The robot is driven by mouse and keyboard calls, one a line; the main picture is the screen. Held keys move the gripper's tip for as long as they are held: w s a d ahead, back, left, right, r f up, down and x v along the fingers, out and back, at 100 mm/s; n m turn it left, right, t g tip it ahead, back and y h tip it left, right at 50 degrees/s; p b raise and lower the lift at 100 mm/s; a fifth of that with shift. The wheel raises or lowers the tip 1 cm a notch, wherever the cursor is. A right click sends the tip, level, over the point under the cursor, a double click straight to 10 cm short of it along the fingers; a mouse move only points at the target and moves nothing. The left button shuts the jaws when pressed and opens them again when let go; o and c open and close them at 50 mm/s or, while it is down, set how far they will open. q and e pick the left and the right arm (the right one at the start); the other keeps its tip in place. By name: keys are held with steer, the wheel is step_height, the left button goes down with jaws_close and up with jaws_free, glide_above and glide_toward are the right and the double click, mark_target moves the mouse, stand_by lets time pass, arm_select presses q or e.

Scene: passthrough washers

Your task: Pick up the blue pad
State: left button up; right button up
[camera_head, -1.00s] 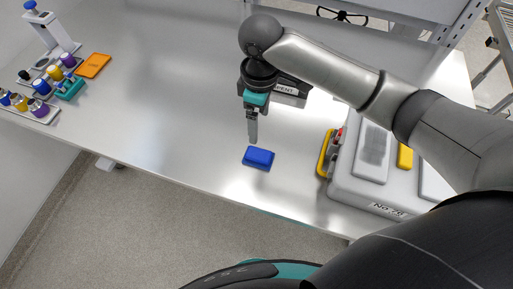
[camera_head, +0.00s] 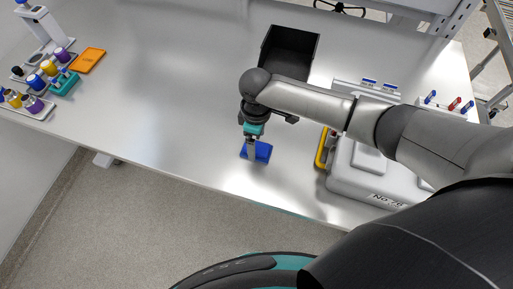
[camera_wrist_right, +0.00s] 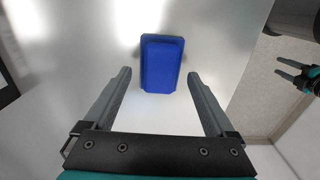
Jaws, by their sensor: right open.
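The blue pad (camera_head: 265,152) lies flat on the metal table near its front edge. My right gripper (camera_head: 252,157) points down over it and partly covers it in the head view. In the right wrist view the pad (camera_wrist_right: 162,64) lies ahead of the gap between my open right fingers (camera_wrist_right: 160,85). It is roughly centred between them and narrower than the gap; no contact shows. My left gripper (camera_wrist_right: 289,70) shows only at the right of the wrist view, its two fingers apart and empty, away from the pad.
A grey case (camera_head: 349,178) with a yellow-edged side stands right of the pad. A black open bin (camera_head: 290,50) is behind my right arm. An orange pad (camera_head: 88,60) and racks of coloured vials (camera_head: 35,106) are at the left. The table between is clear.

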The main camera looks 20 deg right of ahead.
steer(key=shift+f, duration=0.9)
jaws_close()
steer(key=shift+r, duration=0.15)
step_height(320, 180, up, 20)
steer(key=p, duration=0.1)
steer(key=shift+p, duration=0.35)
